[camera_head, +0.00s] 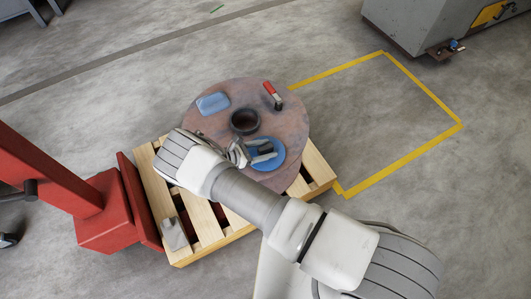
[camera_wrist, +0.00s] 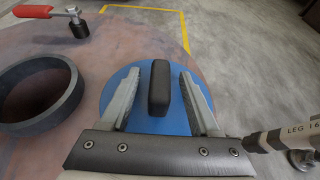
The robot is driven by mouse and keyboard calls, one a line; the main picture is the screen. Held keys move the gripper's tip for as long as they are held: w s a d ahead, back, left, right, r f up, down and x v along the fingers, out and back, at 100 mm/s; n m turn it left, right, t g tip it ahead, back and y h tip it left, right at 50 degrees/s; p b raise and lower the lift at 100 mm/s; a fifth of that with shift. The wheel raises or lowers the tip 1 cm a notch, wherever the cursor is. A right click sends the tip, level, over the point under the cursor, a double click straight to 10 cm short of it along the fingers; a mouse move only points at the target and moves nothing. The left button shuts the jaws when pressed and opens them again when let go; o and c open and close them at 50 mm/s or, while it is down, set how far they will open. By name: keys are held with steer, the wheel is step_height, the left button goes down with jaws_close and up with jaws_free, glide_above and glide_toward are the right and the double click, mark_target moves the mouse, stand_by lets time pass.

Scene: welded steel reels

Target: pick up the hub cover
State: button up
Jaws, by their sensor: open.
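The hub cover is a blue disc (camera_wrist: 172,123) with a dark, rounded bar handle (camera_wrist: 159,88) standing up from its middle. It lies on a rusty round steel plate (camera_wrist: 110,42), and it also shows in the head view (camera_head: 277,161), partly hidden by my gripper. My gripper (camera_wrist: 161,73) is open, with one finger on each side of the handle. Gaps show between the handle and both fingers. In the head view my gripper (camera_head: 262,151) is over the disc. I cannot tell how high the fingertips are above it.
A dark steel ring (camera_head: 245,121) stands beside the cover. A red-handled clamp (camera_head: 271,93) and a pale blue flat item (camera_head: 213,103) are on the plate. The plate rests on a wooden pallet (camera_head: 319,166). A red steel post (camera_head: 107,207) stands left. The yellow-outlined floor (camera_head: 380,115) is clear.

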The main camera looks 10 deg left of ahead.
mark_target(265, 146)
jaws_close()
steer(key=shift+r, duration=0.15)
stand_by(0.4)
step_height(265, 146, up, 5)
steer(key=shift+f+p, duration=0.2)
steer(key=shift+p, duration=1)
steer(key=s+a+r, duration=0.3)
steer(key=a+r, duration=0.3)
steer(key=a, duration=0.5)
steer(key=shift+s+p, duration=0.3)
steer(key=shift+p, duration=0.15)
steer(key=shift+r, duration=0.1)
